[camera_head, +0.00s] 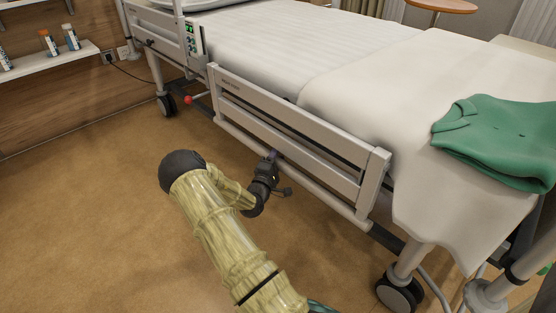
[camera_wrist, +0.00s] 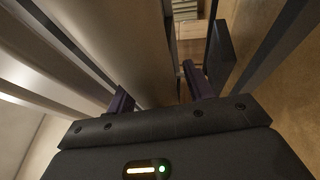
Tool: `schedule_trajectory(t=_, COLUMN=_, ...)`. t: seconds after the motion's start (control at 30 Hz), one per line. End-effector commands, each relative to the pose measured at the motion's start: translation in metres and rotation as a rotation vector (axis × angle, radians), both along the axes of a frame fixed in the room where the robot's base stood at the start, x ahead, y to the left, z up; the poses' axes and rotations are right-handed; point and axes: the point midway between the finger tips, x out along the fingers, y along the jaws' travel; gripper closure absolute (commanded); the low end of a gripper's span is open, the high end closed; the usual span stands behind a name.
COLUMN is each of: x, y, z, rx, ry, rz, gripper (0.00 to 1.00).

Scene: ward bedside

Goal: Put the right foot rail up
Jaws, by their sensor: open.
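The right foot rail (camera_head: 300,125) is a pale slatted side rail along the near side of the bed. Its top bar is about level with the mattress edge. My gripper (camera_head: 270,158) is at the rail's lower bars, near the middle of its length, on the outer side. In the wrist view my gripper (camera_wrist: 157,90) is open, with its two dark fingers apart. A broad pale bar of the rail (camera_wrist: 135,55) runs between and beyond the fingers. I cannot tell whether either finger touches it. The far ends of the fingers are partly hidden.
A green garment (camera_head: 495,140) lies on the blanket (camera_head: 375,85) at the right. The blanket hangs over the bed's side near the foot. Castor wheels (camera_head: 400,294) stand under the bed. A shelf with bottles (camera_head: 50,62) is at the left. The floor (camera_head: 90,210) beside the bed is clear.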

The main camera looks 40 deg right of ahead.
Motion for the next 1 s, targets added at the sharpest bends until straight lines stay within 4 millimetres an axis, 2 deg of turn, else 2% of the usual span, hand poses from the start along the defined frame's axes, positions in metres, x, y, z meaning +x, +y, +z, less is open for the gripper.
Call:
schedule_trajectory(t=0.23, x=0.000, y=0.000, z=0.001, rx=0.000, ry=0.000, rz=0.000, gripper=0.48)
schedule_trajectory(t=0.5, x=0.000, y=0.000, z=0.000, rx=0.000, ry=-0.001, rz=0.000, gripper=1.00)
schedule_trajectory(t=0.77, x=0.000, y=0.002, z=0.001, rx=0.008, ry=0.001, rz=0.000, gripper=1.00)
schedule_trajectory(t=1.0, x=-0.001, y=0.012, z=0.003, rx=0.053, ry=0.005, rz=0.001, gripper=1.00)
